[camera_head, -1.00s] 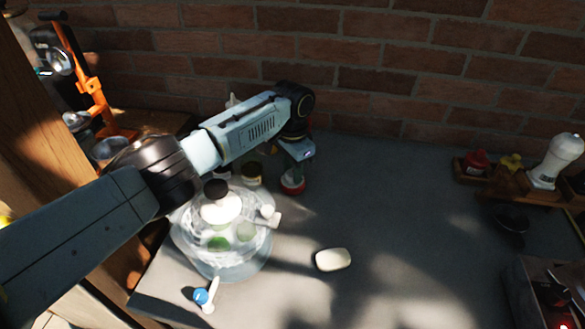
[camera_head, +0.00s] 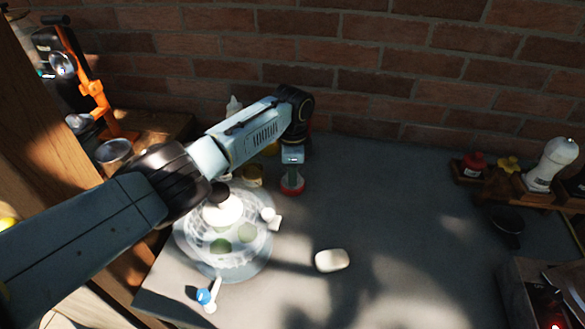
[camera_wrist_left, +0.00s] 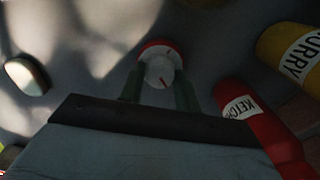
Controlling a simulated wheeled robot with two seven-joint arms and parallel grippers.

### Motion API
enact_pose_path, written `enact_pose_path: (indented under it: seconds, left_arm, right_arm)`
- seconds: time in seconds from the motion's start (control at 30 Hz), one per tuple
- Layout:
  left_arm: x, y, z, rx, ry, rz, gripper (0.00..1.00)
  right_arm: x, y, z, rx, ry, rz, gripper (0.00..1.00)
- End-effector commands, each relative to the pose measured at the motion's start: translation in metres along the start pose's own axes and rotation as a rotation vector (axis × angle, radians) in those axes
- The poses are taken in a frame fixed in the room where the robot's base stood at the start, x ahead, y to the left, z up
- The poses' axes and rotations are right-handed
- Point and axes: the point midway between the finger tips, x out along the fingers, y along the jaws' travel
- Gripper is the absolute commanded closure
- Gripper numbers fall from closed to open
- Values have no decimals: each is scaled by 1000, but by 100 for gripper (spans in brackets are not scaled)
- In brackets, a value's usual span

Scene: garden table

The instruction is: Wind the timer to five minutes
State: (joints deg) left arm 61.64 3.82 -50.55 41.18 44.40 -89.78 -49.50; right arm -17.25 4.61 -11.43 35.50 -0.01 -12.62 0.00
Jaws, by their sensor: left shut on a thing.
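The timer (camera_head: 292,189) is a small round thing with a red rim, standing on the grey table. In the left wrist view its white face (camera_wrist_left: 157,66) carries a short red mark. My left gripper (camera_head: 292,174) reaches down over it from above. In the left wrist view my two dark green fingers (camera_wrist_left: 160,83) stand on either side of the white dial and are shut on it. I cannot read any numbers on the timer. My right gripper does not show.
A glass-covered dish (camera_head: 222,245) stands left of the timer. A white oval thing (camera_head: 332,260) lies to the front right. In the left wrist view a ketchup bottle (camera_wrist_left: 262,125) and a curry bottle (camera_wrist_left: 295,55) are close by. The table's middle right is clear.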

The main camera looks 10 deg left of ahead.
Motion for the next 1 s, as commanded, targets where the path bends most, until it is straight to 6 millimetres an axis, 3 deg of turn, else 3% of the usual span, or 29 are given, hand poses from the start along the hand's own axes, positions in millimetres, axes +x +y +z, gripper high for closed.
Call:
enact_pose_path:
  seconds: [0.7,1.0]
  left_arm:
    - [0,0,0,674,1,-1,90]
    - [0,0,-1,885,1,-1,90]
  right_arm:
    - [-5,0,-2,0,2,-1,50]
    - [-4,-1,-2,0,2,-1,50]
